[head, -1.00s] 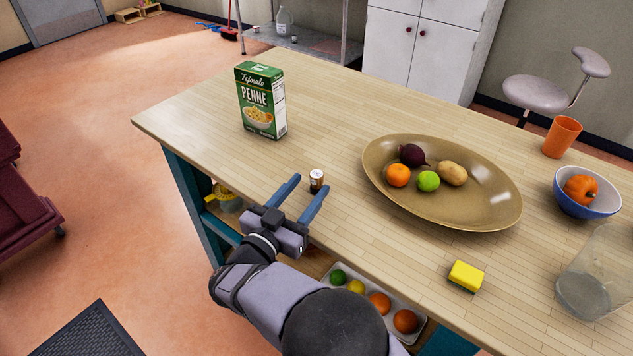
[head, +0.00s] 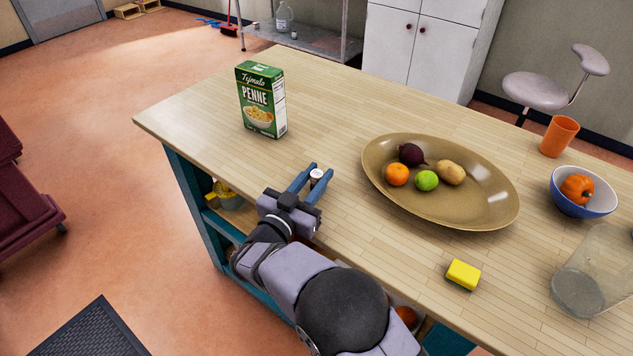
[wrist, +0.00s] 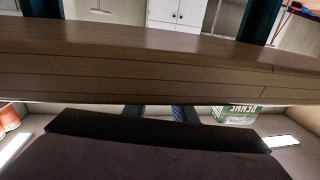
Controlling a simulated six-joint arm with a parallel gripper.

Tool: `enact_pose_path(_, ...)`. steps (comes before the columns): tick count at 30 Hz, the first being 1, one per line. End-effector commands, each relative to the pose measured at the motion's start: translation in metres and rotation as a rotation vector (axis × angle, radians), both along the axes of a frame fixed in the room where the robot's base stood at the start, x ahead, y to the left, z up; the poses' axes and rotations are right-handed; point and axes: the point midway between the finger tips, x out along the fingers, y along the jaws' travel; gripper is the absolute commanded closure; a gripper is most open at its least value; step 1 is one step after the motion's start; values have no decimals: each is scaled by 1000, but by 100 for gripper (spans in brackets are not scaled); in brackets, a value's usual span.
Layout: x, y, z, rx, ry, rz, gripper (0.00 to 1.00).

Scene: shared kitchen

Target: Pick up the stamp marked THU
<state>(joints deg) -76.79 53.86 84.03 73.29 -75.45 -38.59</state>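A small cylindrical stamp (head: 316,174) with a pale top stands on the wooden table near its front edge in the head view. Its marking is too small to read, so I cannot confirm THU. My gripper (head: 318,172) reaches over the edge from the front, with its two blue fingers close on either side of the stamp. The gap between them looks about as narrow as the stamp, so they appear shut on it. The fingers hide its lower part. In the wrist view the gripper (wrist: 158,113) shows only partly behind a brown wooden band, and the stamp cannot be made out.
A green penne box (head: 261,100) stands behind and left on the table (head: 345,105). A brown oval platter (head: 480,212) with produce lies to the right. A yellow sponge (head: 463,274), a blue bowl (head: 598,207), an orange cup (head: 559,137) and a clear container (head: 590,280) are farther right.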

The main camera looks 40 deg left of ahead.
Motion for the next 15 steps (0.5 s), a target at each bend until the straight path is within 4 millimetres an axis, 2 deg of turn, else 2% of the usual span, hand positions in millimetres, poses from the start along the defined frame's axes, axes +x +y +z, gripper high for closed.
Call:
enact_pose_path(10, 0, 0, 2, 1, -1, 0, 99)
enact_pose_path(15, 0, 0, 13, 4, -1, 0, 99)
